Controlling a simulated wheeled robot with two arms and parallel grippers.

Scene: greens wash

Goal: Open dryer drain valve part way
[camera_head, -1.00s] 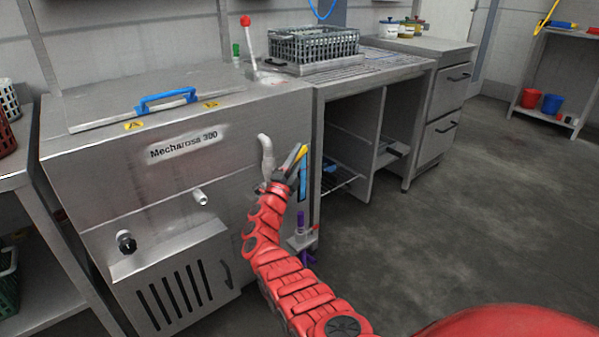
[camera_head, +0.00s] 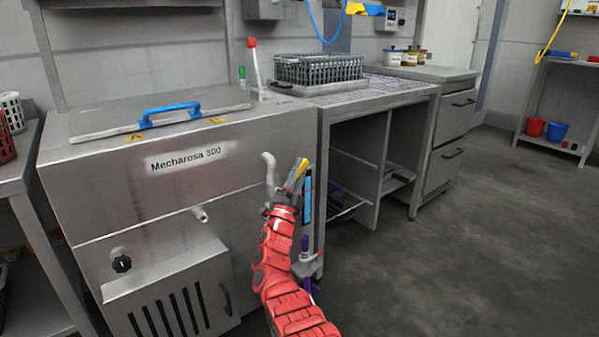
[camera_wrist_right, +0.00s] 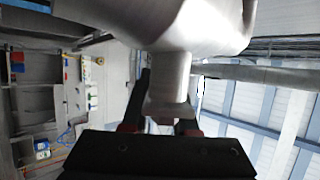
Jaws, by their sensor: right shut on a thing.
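The steel machine labelled Mecharosa 300 (camera_head: 110,190) fills the left of the head view. A curved pale grey metal lever (camera_head: 269,170) stands up at its front right, beside my right gripper (camera_head: 280,205). In the right wrist view the fingers of my right gripper (camera_wrist_right: 166,118) are shut on a short grey metal stem (camera_wrist_right: 168,92). A wider, rounded metal part (camera_wrist_right: 165,22) sits above the stem. In the head view I cannot tell exactly where the fingers meet the lever, as my wrist covers it. My left gripper is not in view.
A purple-handled fitting (camera_head: 304,245) sits low beside my right arm. A crate (camera_head: 318,69) stands on the counter. The floor to the right is clear.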

